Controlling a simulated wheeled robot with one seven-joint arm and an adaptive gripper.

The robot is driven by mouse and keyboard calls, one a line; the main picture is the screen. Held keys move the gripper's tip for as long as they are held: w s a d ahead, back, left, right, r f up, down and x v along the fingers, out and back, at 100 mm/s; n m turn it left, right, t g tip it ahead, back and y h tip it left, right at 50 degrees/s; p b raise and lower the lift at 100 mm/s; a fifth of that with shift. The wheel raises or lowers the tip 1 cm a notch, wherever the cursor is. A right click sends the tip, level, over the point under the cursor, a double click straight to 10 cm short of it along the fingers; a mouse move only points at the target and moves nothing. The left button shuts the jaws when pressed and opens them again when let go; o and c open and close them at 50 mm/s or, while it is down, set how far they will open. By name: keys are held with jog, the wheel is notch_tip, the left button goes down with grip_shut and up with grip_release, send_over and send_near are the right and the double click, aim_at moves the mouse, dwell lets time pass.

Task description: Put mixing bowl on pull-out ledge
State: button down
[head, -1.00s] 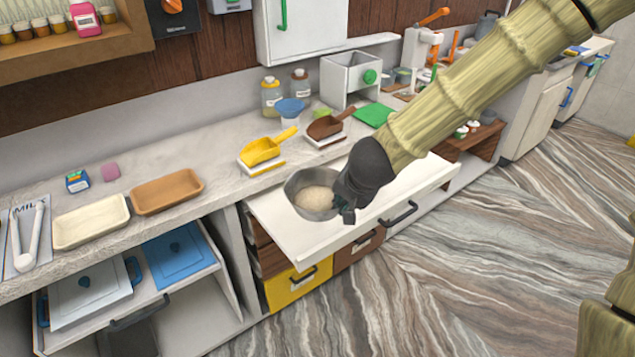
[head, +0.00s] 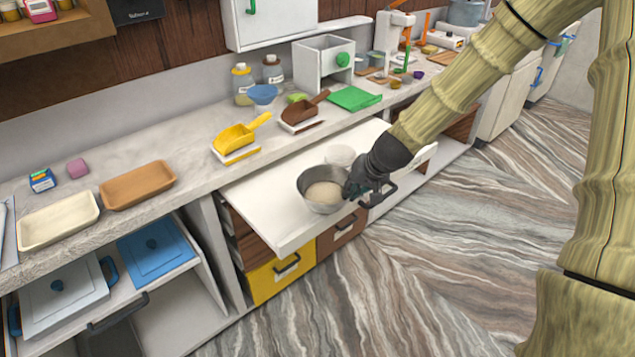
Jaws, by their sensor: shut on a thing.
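The mixing bowl (head: 312,199) is a grey metal bowl with a pale beige content, upright over the front part of the white pull-out ledge (head: 262,210). My gripper (head: 355,188) comes in from the right and is shut on the bowl's right side. Its fingertips are small and dark, partly lost against the bowl's wall. I cannot tell whether the bowl's base touches the ledge or hangs just above it.
A white round item (head: 340,155) sits on the ledge just behind the bowl. The ledge's left part is bare. On the counter behind are a yellow scoop (head: 236,137), a brown scoop (head: 300,112) and a green tray (head: 354,98). A yellow drawer (head: 268,281) is below.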

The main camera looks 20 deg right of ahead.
aim_at(312, 180)
jog(key=w+a, duration=0.2)
jog(key=w, duration=0.1)
jog(key=w+a+p, duration=0.1)
jog(key=w+a, duration=0.1)
jog(key=w, duration=0.1)
jog(key=w+a+f+p, duration=0.1)
jog(key=w+a, duration=0.1)
jog(key=a, duration=0.1)
jog(key=shift+w+a, duration=0.1)
jog(key=shift+w, duration=0.3)
jog(key=shift+w+a+f, duration=0.3)
jog(key=shift+f, duration=0.15)
jog(key=shift+f+p, duration=0.5)
jog(key=shift+f, duration=0.85)
jog(key=shift+d, duration=0.1)
jog(key=c, duration=2)
grip_release()
jog(key=shift+f, duration=0.15)
jog(key=o, duration=0.4)
